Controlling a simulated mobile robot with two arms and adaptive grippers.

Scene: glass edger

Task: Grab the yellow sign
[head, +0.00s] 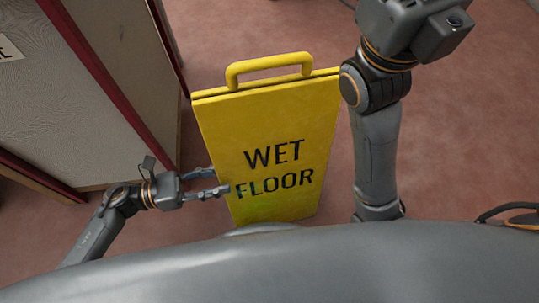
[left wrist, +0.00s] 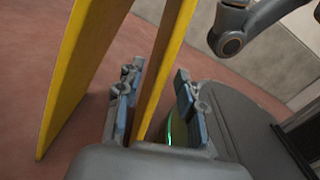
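The yellow wet floor sign (head: 270,125) stands upright on the floor in the middle of the head view, its handle (head: 268,64) on top. My left gripper (head: 216,182) is at the sign's left edge, low down. In the left wrist view, the sign's two panels show edge-on. One panel (left wrist: 163,65) runs between the fingers of my left gripper (left wrist: 158,92), which are open. The other panel (left wrist: 80,60) is outside the fingers, to the left. A gap shows between the right finger and the panel. My right arm rises right of the sign; its fingers are out of view.
A pale wall or partition (head: 75,105) with dark red trim stands close on the left, near my left arm. The reddish floor (head: 465,120) is clear to the right of the sign. A dark cable-like item (head: 505,210) shows at the right edge.

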